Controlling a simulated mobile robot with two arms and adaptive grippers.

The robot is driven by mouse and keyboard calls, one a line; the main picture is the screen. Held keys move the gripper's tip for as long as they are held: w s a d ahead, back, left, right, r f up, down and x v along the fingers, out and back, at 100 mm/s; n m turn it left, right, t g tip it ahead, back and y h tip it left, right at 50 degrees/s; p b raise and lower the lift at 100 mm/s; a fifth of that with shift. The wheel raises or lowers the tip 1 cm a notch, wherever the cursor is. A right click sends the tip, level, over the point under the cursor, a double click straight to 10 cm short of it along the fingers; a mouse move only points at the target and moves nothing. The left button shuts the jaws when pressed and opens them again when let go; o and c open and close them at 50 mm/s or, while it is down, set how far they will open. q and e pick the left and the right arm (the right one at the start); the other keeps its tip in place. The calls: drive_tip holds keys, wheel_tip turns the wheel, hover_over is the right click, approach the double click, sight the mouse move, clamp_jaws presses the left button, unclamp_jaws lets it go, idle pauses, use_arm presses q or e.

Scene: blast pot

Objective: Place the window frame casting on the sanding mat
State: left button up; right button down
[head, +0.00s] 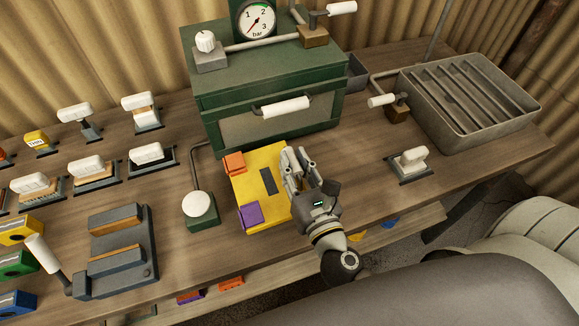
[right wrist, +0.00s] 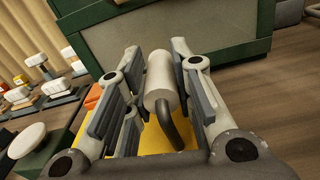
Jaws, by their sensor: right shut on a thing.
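My right gripper (head: 290,158) is over the right edge of a flat yellow panel (head: 278,222), which may be the sanding mat. In the right wrist view, its fingers (right wrist: 160,85) are around a white cylindrical handle (right wrist: 160,82) with a dark bent stem. The gripper is shut on this handle. The stem's lower end is hidden, so I cannot tell what it joins or whether it belongs to the window frame casting. A dark rectangle (head: 269,181), an orange block (head: 234,163) and a purple block (head: 249,215) show on the panel. My left gripper is not in view.
A green cabinet (head: 270,75) with a gauge stands behind the panel. A white round knob (head: 198,204) is close on the left. A grey fixture (head: 118,250) and several white-topped pieces (head: 147,154) fill the left. A slatted tray (head: 465,135) stands right; bare wood (head: 355,165) lies between.

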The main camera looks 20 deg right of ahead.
drive_tip(key=shift+w+d+f+b, duration=0.15)
drive_tip(key=shift+d+f+b, duration=0.05)
drive_tip(key=shift+f+b, duration=0.45)
drive_tip(key=shift+w+d+f+b, duration=0.1)
drive_tip(key=shift+d+f+b, duration=0.05)
drive_tip(key=shift+f+b, duration=0.45)
drive_tip(key=shift+s+f+b, duration=0.1)
drive_tip(key=shift+f+b, duration=0.45)
drive_tip(key=shift+b, duration=0.15)
drive_tip(key=c, duration=1.6)
unclamp_jaws()
drive_tip(key=shift+f, duration=0.35)
drive_tip(key=o, duration=0.3)
drive_tip(key=shift+a+r, duration=0.1)
drive_tip(key=shift+r, duration=0.1)
drive_tip(key=shift+o, duration=0.2)
drive_tip(key=shift+s, duration=0.15)
